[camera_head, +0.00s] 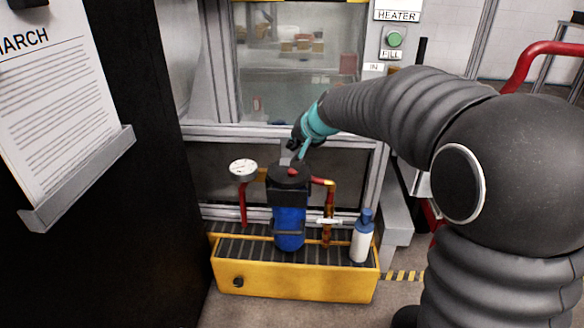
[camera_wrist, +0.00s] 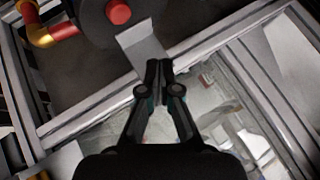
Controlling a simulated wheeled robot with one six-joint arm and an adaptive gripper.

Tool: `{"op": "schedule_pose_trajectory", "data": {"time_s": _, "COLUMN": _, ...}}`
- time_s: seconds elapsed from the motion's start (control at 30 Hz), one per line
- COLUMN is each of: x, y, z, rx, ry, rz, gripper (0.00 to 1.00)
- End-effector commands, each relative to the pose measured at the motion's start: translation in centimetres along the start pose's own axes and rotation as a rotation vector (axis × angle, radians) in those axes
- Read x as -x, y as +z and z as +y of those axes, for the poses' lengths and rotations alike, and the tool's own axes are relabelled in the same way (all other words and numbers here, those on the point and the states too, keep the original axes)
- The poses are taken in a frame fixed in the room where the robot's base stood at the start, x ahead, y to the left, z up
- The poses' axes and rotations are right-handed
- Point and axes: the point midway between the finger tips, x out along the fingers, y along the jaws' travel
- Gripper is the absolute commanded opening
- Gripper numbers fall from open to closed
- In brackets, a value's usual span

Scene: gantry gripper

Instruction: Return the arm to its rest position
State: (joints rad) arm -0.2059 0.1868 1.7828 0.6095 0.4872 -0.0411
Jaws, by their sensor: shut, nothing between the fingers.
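My arm reaches from the right of the head view toward the filter unit. My gripper (camera_head: 291,158) is just above and behind the black cap (camera_head: 290,173) of the blue filter housing (camera_head: 289,226). In the wrist view my gripper (camera_wrist: 160,66) is shut and empty, with its fingertips together. They point toward a pale metal bracket (camera_wrist: 143,45) beside the dark cap, which bears a red button (camera_wrist: 118,12). Whether the fingertips touch the bracket I cannot tell.
A yellow tray (camera_head: 292,285) holds the filter, a pressure gauge (camera_head: 243,170), red and brass pipes, and a white bottle with a blue top (camera_head: 362,238). A framed glass enclosure (camera_head: 300,60) stands behind. A black panel with a paper sheet (camera_head: 50,95) is at left.

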Motion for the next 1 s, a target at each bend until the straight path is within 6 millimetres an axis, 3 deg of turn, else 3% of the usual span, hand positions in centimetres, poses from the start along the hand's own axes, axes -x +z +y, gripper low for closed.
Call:
{"op": "schedule_pose_trajectory", "data": {"time_s": 0.57, "x": -0.1, "y": 0.4, "z": 0.1, "rx": 0.001, "ry": 0.002, "rz": -0.017, "gripper": 0.00}}
{"op": "schedule_pose_trajectory", "data": {"time_s": 0.77, "x": -0.6, "y": 4.8, "z": 2.7, "rx": 0.049, "ry": 0.066, "rz": -0.142, "gripper": 0.00}}
{"op": "schedule_pose_trajectory", "data": {"time_s": 0.87, "x": 0.9, "y": 7.7, "z": 4.4, "rx": 0.089, "ry": 0.109, "rz": -0.210, "gripper": 0.00}}
{"op": "schedule_pose_trajectory", "data": {"time_s": 1.0, "x": 4.5, "y": 10.8, "z": 6.6, "rx": 0.142, "ry": 0.166, "rz": -0.277, "gripper": 0.00}}
